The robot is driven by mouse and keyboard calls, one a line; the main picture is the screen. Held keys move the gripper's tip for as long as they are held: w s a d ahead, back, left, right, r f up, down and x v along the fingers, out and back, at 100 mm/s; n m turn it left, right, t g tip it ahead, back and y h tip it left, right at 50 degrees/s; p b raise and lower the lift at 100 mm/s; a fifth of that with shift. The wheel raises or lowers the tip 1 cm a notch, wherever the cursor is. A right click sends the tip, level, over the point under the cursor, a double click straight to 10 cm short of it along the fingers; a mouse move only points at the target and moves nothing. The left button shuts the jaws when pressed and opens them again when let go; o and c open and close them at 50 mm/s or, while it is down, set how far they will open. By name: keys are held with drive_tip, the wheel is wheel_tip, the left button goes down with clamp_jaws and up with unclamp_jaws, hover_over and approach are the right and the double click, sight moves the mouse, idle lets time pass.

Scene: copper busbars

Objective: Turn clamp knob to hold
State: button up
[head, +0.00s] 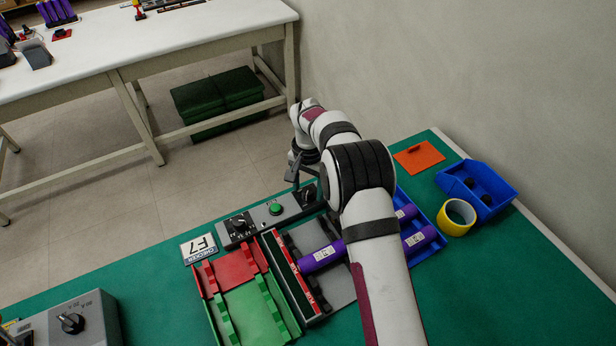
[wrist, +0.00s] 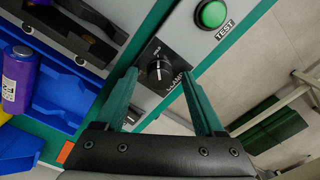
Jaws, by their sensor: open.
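The clamp knob (wrist: 159,70) is a black knob on a grey panel, with "HOLD" and "CLAMP" lettering beside it in the wrist view. A pale mark shows on the knob, but I cannot tell its exact setting. My gripper (wrist: 161,76) is open, its two green fingers on either side of the knob in the picture with visible gaps. I cannot tell how far the fingertips are from the panel. In the head view my gripper (head: 296,176) is over the panel's right end, by the clamp knob (head: 308,194). A purple cylinder (head: 322,255) lies across the fixture beside the panel.
A green TEST button (wrist: 211,14) sits beside the knob, and another black knob (head: 238,222) is at the panel's left end. Red and green racks (head: 255,310) stand in front. A blue tray (head: 440,246) with purple cylinders, yellow tape (head: 456,217) and a blue bin (head: 500,190) are right.

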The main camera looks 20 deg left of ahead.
sight(308, 191)
wheel_tip(308, 191, up, 16)
drive_tip(key=shift+f, duration=0.25)
drive_tip(key=s+d+r+m, duration=0.1)
drive_tip(key=s+d+r, duration=0.35)
drive_tip(key=d, duration=0.25)
drive_tip(key=s+d+r, duration=0.4)
drive_tip(key=s+d, duration=0.2)
drive_tip(key=s+d+f, duration=0.2)
drive_tip(key=s+d, duration=0.1)
drive_tip(key=s, duration=0.4)
drive_tip(key=s+d+f+m+y, duration=0.1)
drive_tip(key=s+d, duration=0.1)
drive_tip(key=s, duration=0.6)
drive_tip(key=s+d+f+m, duration=0.1)
drive_tip(key=s+d+f, duration=0.1)
drive_tip(key=s, duration=0.6)
drive_tip(key=shift+d+f+y, duration=0.35)
drive_tip(key=shift+d+y, duration=0.05)
drive_tip(key=shift+d, duration=0.4)
